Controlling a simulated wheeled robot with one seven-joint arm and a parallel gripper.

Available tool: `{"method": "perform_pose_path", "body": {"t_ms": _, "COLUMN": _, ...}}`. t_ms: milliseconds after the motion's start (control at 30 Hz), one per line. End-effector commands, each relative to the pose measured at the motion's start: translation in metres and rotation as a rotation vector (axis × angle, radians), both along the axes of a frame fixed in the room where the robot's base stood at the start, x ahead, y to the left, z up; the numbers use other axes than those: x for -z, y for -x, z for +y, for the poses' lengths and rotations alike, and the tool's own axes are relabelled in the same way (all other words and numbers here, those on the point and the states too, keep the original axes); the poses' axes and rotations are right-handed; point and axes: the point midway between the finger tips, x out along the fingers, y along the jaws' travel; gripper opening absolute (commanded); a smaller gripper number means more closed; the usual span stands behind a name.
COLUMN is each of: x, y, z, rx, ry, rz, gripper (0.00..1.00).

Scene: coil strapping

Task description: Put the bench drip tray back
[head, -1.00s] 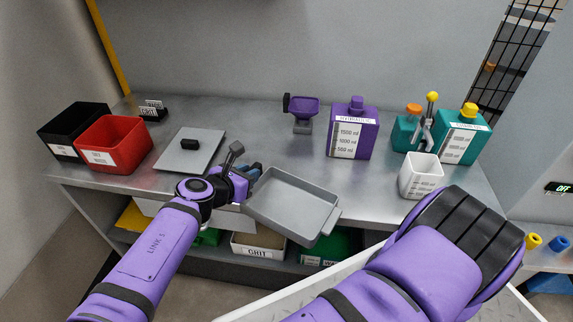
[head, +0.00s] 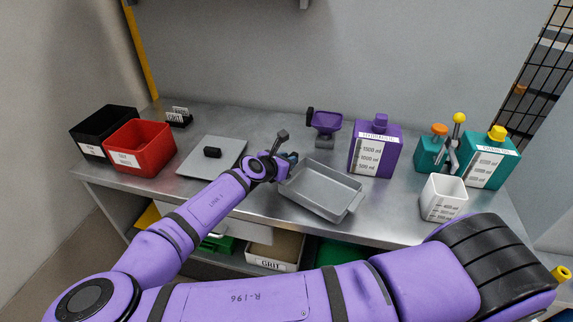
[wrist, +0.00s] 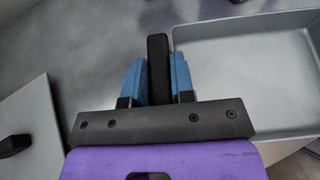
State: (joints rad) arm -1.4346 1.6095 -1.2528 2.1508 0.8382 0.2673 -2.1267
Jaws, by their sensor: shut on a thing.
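The grey drip tray (head: 312,207) is a shallow rectangular pan over the middle of the steel bench, near its front edge. It looks roughly level; whether it touches the bench top is hard to tell. My gripper (head: 286,166) is at the tray's left end. In the wrist view my gripper (wrist: 158,75) has its blue fingers shut on a dark upright handle (wrist: 158,70), with the tray (wrist: 250,90) right beside it. The join between handle and tray is not clear.
A flat grey lid with a black knob (head: 212,152) lies left of my gripper. A red bin (head: 140,150) and black bin (head: 95,125) stand at far left.

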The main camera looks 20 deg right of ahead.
Motion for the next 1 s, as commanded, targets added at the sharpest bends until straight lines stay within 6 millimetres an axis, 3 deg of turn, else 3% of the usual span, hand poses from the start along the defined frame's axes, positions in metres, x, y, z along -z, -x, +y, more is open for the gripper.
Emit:
{"method": "perform_pose_path", "body": {"t_ms": 167, "x": 0.013, "y": 0.000, "z": 0.001, "rx": -0.002, "ry": 0.000, "rz": -0.001, "gripper": 0.00}}
{"method": "perform_pose_path", "body": {"t_ms": 533, "x": 0.016, "y": 0.000, "z": 0.001, "rx": -0.001, "ry": -0.001, "rz": 0.001, "gripper": 0.00}}
{"method": "perform_pose_path", "body": {"t_ms": 567, "x": 0.016, "y": 0.000, "z": 0.001, "rx": -0.001, "ry": -0.001, "rz": 0.000, "gripper": 0.28}}
{"method": "perform_pose_path", "body": {"t_ms": 667, "x": 0.016, "y": 0.000, "z": 0.001, "rx": -0.001, "ry": -0.001, "rz": 0.000, "gripper": 0.49}}
{"method": "perform_pose_path", "body": {"t_ms": 1000, "x": 0.013, "y": 0.000, "z": 0.001, "rx": -0.001, "ry": -0.001, "rz": -0.001, "gripper": 0.49}}
